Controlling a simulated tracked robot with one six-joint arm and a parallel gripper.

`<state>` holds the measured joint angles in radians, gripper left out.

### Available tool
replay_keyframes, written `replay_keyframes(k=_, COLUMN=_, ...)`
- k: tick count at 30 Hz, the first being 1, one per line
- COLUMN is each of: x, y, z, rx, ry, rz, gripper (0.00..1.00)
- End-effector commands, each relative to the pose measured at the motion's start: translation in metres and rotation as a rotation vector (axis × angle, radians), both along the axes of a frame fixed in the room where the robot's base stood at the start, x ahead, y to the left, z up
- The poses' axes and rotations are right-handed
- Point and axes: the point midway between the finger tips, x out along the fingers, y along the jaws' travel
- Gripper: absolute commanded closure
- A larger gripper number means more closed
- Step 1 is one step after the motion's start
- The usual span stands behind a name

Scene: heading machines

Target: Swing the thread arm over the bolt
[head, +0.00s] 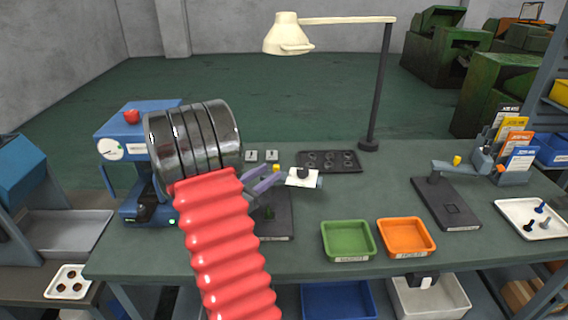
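My gripper (270,174), with two purple-grey fingers, is over the middle of the bench. Its fingertips are at the yellow knob (276,168) of the nearer gauge station; I cannot tell whether they touch it. A white-faced block (303,179) with a dark part on top is at the right of this station, whose arm is mostly hidden by my gripper. Its dark base plate (281,222) lies below, with a small dark greenish spot on it; I cannot make out a bolt there. A similar station (446,205) stands at the right, its arm (450,166) bearing a yellow knob.
A green bin (348,257) and an orange bin (405,254) stand at the front. A white tray (508,206) with bolts is at the right. A black tray (355,168) with several rings lies behind. A lamp post (379,90) rises at the back; a blue gauge machine (120,150) stands left.

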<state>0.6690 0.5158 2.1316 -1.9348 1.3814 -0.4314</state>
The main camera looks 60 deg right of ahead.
Motion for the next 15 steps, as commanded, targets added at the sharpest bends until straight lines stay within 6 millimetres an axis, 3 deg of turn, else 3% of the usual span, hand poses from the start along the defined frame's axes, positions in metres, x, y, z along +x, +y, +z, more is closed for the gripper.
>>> replay_keyframes(k=15, x=-0.02, y=-0.073, z=-0.001, rx=0.0, ry=0.001, rz=-0.002, gripper=0.64)
